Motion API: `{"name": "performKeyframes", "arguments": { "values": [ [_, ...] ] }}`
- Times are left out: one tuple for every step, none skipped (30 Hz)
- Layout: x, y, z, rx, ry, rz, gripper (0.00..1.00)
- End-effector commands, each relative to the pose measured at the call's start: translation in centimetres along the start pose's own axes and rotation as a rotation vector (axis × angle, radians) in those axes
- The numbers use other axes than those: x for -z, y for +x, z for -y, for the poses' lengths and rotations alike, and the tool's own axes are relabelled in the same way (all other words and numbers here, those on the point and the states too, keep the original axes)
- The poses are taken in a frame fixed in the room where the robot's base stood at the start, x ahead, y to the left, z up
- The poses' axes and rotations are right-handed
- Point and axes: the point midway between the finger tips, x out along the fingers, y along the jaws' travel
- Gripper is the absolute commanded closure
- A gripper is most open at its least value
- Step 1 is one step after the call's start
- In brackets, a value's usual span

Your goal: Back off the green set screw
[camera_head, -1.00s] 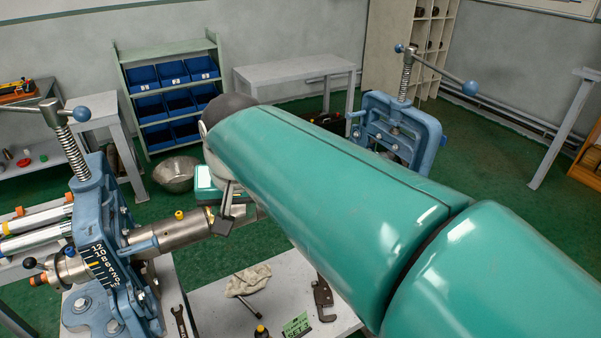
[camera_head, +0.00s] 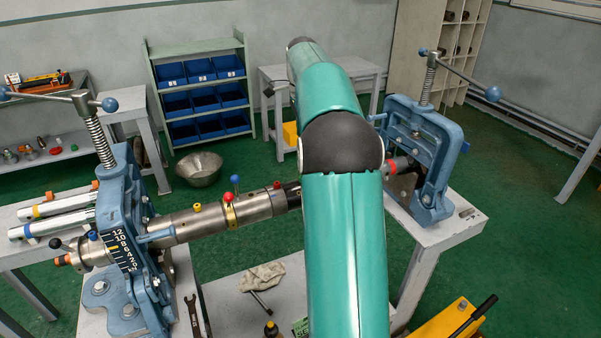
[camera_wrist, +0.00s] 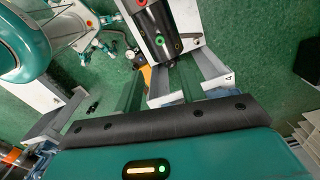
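In the wrist view, the green set screw (camera_wrist: 159,40) shows as a small green ring on a dark cylindrical coupling (camera_wrist: 152,26). In the head view, my arm hides the gripper and the green screw. The steel pipe (camera_head: 182,225) runs from the left blue vise (camera_head: 122,225) toward the right blue vise (camera_head: 425,150).
A metal bowl (camera_head: 199,168) stands on the floor. A yellow case (camera_head: 462,318) is at lower right.

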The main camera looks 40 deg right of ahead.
Motion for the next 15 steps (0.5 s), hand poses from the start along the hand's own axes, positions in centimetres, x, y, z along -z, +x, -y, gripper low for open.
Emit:
{"name": "performKeyframes", "arguments": {
  "values": [
    [0.1, 0.3, 0.1, -0.002, 0.005, 0.001, 0.6],
    [0.1, 0.5, 0.1, -0.003, 0.006, 0.001, 0.6],
    [0.1, 0.9, 0.1, -0.003, 0.005, 0.001, 0.6],
    [0.0, 1.3, 0.1, -0.003, 0.004, 0.0, 0.6],
    [0.0, 1.7, 0.0, -0.004, 0.003, 0.0, 0.6],
    [-0.1, 2.3, 0.0, -0.004, 0.002, 0.0, 0.6],
    [-0.1, 2.9, 0.0, -0.004, 0.001, 0.001, 0.6],
    [-0.1, 3.4, 0.0, -0.004, 0.0, 0.001, 0.6],
    [-0.1, 4.2, 0.0, -0.005, 0.0, 0.001, 0.6],
    [-0.2, 4.8, 0.0, -0.004, 0.0, 0.001, 0.6],
    [-0.2, 5.4, 0.0, -0.004, -0.001, 0.001, 0.6],
    [-0.2, 6.2, 0.0, -0.004, -0.001, 0.001, 0.6],
    [-0.2, 6.8, 0.0, -0.004, -0.001, 0.002, 0.6],
    [-0.2, 7.4, 0.0, -0.005, -0.001, 0.002, 0.6],
    [-0.2, 8.2, 0.0, -0.004, -0.002, 0.001, 0.6]
  ]
}}
